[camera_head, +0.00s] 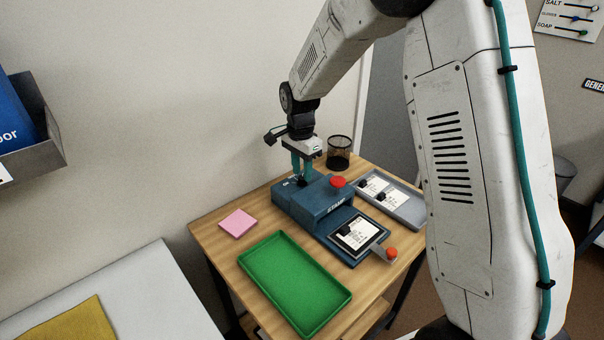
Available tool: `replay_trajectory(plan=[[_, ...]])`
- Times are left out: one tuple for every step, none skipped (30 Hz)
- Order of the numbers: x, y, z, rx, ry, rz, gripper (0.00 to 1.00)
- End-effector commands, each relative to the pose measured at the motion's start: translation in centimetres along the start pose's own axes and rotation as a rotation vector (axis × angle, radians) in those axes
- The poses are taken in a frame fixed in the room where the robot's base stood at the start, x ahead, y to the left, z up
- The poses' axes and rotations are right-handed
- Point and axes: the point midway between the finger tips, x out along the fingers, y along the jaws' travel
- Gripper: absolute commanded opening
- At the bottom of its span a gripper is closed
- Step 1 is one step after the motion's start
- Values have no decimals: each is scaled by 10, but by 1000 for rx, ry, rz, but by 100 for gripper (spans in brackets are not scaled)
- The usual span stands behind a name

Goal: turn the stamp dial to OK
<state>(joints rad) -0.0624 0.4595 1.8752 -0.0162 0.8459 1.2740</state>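The blue stamp machine (322,203) stands on the wooden table, with a red button (338,182) on top. A small black dial (302,182) sits at the back left of its top, beside small white lettering (287,184) too small to read surely. My gripper (302,177) points down at the dial, its teal fingers at the knob and partly hiding it. I cannot tell whether the fingers grip the dial or are only around it. The dial's pointing direction cannot be made out.
A white card (357,233) lies on the machine's front plate, near an orange knob (391,253). A green tray (292,284), pink notes (238,223), a grey tray (408,210) with cards and a black mesh cup (339,153) surround the machine. The wall is close behind.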

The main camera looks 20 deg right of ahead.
Motion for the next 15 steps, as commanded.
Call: replay_trajectory(plan=[[7,0,0,0,-1,2,34],[10,0,0,0,-1,2,34],[12,0,0,0,0,2,34],[14,0,0,0,0,1,34],[15,0,0,0,0,0,34],[16,0,0,0,0,-1,34],[17,0,0,0,0,-1,34],[17,0,0,0,0,-1,34],[17,0,0,-1,0,-1,34],[17,0,0,-1,0,-1,34],[17,0,0,-1,0,-1,34],[17,0,0,-1,0,-1,34],[17,0,0,-1,0,-1,34],[17,0,0,-1,0,-1,31],[17,0,0,-1,0,-1,20]])
